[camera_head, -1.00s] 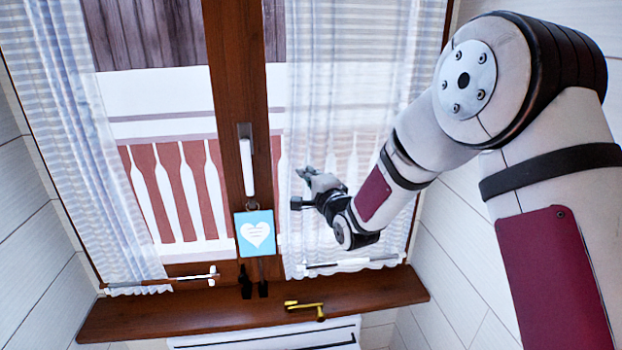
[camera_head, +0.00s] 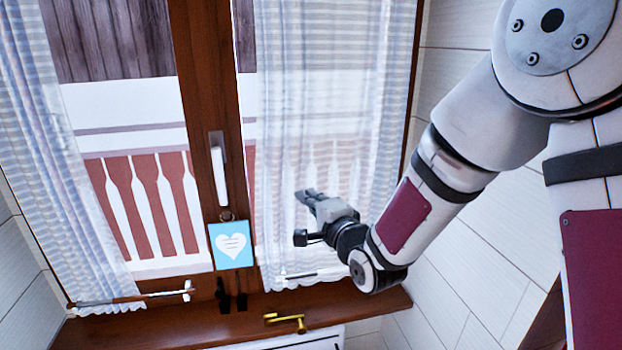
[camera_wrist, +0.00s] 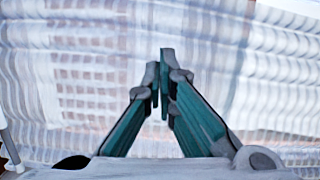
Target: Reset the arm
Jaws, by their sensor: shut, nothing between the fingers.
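My gripper (camera_head: 308,196) is in front of the right-hand curtain (camera_head: 335,110) in the head view, at the end of my bent arm. In the wrist view my gripper (camera_wrist: 160,75) shows its two fingers with their tips together and nothing between them. The sheer white curtain fills the background there, blurred. I cannot tell how far the fingertips are from the cloth.
A wooden window frame has a white handle (camera_head: 218,165) and a blue heart card (camera_head: 231,245) hanging below it. A brown sill (camera_head: 180,328) runs below, with a brass handle (camera_head: 286,322) near it. A left curtain (camera_head: 75,150) hangs opposite. Pale walls flank the window.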

